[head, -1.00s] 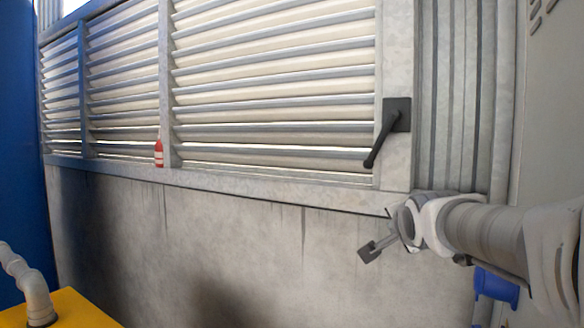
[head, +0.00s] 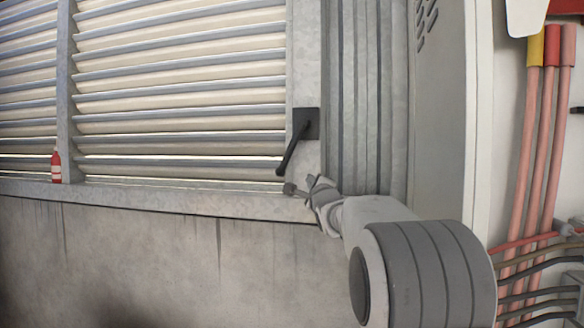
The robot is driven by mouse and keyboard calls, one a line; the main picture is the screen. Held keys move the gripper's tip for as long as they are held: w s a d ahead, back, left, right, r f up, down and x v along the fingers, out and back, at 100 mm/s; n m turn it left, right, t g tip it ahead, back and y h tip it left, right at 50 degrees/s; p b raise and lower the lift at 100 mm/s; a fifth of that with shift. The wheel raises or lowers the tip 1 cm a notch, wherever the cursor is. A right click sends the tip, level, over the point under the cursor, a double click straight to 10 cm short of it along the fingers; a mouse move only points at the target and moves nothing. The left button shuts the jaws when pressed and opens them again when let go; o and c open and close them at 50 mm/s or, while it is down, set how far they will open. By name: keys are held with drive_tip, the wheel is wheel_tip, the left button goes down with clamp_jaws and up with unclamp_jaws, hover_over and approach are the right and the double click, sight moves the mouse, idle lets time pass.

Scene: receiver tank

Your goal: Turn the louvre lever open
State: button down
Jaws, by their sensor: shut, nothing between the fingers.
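The louvre lever (head: 294,145) is a black handle on a dark square plate, fixed to the metal frame post at the right end of the louvres (head: 185,100). It slants down and to the left from its plate. My gripper (head: 290,188) is shut and empty, just below the lever's lower end, in front of the sill. In this view its tip looks very close to the lever's end; I cannot tell whether they touch. My arm covers part of the wall and sill to the lower right.
A grey cabinet (head: 440,120) is right of the corrugated panel. Pink pipes (head: 535,150) and dark hoses run at the far right. The concrete wall below is clear.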

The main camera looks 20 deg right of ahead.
sight(292, 148)
drive_tip(key=w+r, duration=0.1)
drive_tip(key=w, duration=0.1)
drive_tip(key=w+a+r+p, duration=0.1)
drive_tip(key=w, duration=0.2)
drive_tip(key=w+a+r+p, duration=0.1)
drive_tip(key=w, duration=0.1)
drive_tip(key=shift+w+a, duration=0.1)
drive_tip(key=shift+w, duration=0.25)
drive_tip(key=shift+f, duration=0.1)
idle(0.4)
